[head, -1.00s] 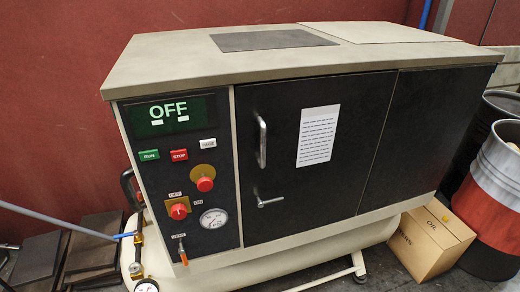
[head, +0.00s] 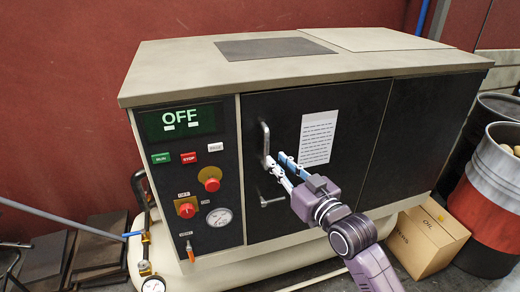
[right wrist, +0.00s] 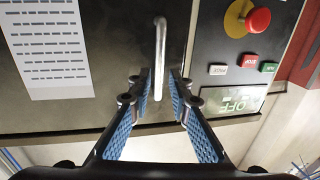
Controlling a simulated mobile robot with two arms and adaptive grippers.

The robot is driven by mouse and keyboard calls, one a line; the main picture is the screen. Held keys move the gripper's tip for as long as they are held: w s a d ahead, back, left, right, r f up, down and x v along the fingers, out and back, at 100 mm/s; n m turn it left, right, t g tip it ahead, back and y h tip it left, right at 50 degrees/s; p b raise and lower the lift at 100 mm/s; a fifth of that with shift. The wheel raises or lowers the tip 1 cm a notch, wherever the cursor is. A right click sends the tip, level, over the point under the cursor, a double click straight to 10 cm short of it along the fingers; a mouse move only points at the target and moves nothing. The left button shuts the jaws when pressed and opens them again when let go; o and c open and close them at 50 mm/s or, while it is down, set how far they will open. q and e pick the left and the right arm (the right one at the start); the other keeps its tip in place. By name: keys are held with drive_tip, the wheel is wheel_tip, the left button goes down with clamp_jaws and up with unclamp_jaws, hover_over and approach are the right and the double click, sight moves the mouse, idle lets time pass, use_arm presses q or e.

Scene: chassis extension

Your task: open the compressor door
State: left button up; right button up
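The compressor (head: 220,75) has a black door (head: 362,115) that is shut in its front. The door has a vertical metal handle (head: 265,138) near its left edge and a small metal latch lever (head: 272,201) below it. My right gripper (head: 279,164) is in front of the door at the handle's lower part. In the right wrist view the handle (right wrist: 160,50) runs between the two blue-padded fingers (right wrist: 160,85), which are apart, with visible gaps beside the handle. My left gripper is not in view.
The control panel (head: 165,205), with an OFF display, buttons, red knobs and a gauge, is left of the door. A cardboard box (head: 425,240) and barrels (head: 490,190) stand at the right. A printed sheet (head: 318,138) is on the door.

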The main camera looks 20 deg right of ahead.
sight(268, 152)
drive_tip(key=p+x, duration=0.1)
drive_tip(key=x, duration=0.5)
drive_tip(key=shift+p, duration=0.4)
drive_tip(key=shift+w+a+f, duration=0.1)
drive_tip(key=shift+w, duration=0.45)
drive_tip(key=shift+c, duration=0.6)
clamp_jaws()
